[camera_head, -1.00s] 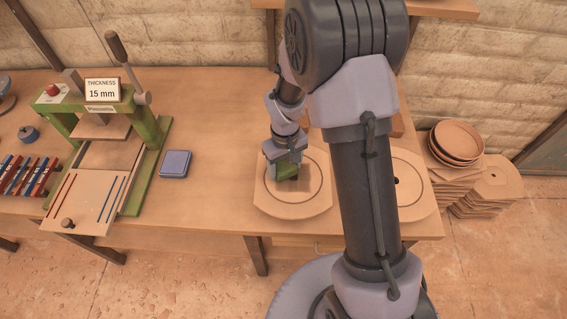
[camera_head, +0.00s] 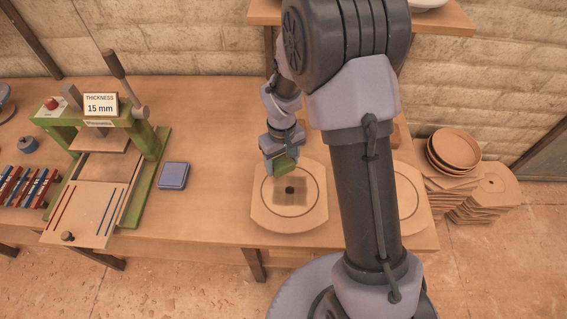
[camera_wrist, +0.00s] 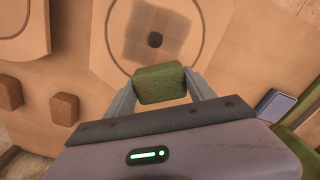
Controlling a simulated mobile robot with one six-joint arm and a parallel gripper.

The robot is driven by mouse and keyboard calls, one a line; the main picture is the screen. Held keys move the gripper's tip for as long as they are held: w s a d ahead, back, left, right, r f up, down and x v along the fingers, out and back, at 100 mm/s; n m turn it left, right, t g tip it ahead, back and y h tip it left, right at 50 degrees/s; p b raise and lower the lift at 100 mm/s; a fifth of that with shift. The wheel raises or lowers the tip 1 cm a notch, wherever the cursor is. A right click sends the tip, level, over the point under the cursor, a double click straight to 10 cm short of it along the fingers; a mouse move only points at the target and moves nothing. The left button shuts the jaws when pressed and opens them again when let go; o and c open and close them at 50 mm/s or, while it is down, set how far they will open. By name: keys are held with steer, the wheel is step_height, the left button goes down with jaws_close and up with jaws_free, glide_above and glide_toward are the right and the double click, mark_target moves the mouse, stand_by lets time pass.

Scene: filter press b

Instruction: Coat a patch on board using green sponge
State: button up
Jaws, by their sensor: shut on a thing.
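My gripper (camera_head: 279,165) is shut on the green sponge (camera_wrist: 161,84), whose sides are pressed between the two fingers in the wrist view. In the head view the green sponge (camera_head: 284,167) is above the back edge of the board, apart from its surface as far as I can tell. The board (camera_head: 290,223) lies flat on the table, with a drawn circle and a dark hole near its middle. A darker, squarish patch (camera_head: 303,184) shows around the hole inside the circle. The patch (camera_wrist: 172,28) also shows in the wrist view, with somewhat uneven shading.
A second board (camera_head: 411,196) lies to the right, partly behind my arm. A blue pad (camera_head: 173,175) and a green press (camera_head: 145,165) stand left. Two brown blocks, one here (camera_wrist: 64,109), sit on the table. Stacked plates (camera_head: 455,148) are at the far right.

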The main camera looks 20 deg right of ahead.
mark_target(282, 161)
steer(key=shift+r+p, duration=1.15)
steer(key=shift+r, duration=0.7)
